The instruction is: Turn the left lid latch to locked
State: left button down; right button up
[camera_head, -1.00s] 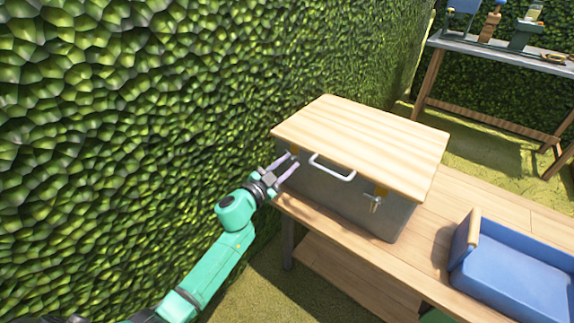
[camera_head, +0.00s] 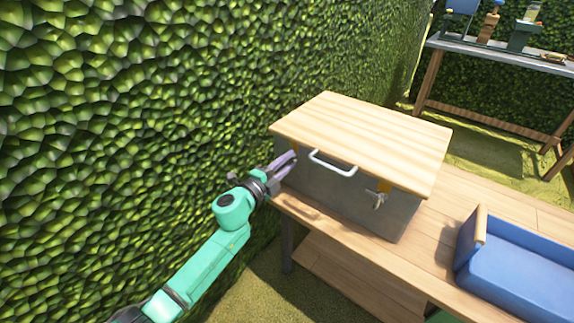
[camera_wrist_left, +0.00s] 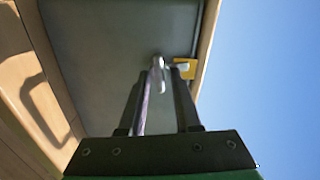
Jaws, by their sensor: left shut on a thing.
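A grey box (camera_head: 338,193) with a pale wooden lid (camera_head: 360,140) stands on a wooden bench. My left gripper (camera_head: 291,158) is at the left end of the box front, just under the lid edge, and its fingers are shut on the left lid latch. In the left wrist view the metal latch (camera_wrist_left: 159,72) sits between the fingertips, beside its yellow plate (camera_wrist_left: 187,69) near the lid edge. In the head view the fingers hide most of this latch. The right lid latch (camera_head: 378,199) hangs on the box front, untouched. My right gripper is not in view.
A white handle (camera_head: 333,165) projects from the front between the latches. A blue tray (camera_head: 520,275) is on the bench (camera_head: 440,220) at the right. A green hedge (camera_head: 150,100) rises close on the left. Another table (camera_head: 500,52) stands at the back right.

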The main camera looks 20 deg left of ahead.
pick_arm(q)
jog(key=shift+f+m, duration=0.15)
jog(key=shift+m, duration=0.65)
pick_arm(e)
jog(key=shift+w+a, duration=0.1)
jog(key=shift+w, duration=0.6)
pick_arm(q)
jog(key=c, duration=0.6)
grip_release()
jog(key=b+v, duration=0.1)
jog(key=v, duration=1.3)
jog(key=shift+s+a, duration=0.1)
jog(key=shift+s, duration=0.2)
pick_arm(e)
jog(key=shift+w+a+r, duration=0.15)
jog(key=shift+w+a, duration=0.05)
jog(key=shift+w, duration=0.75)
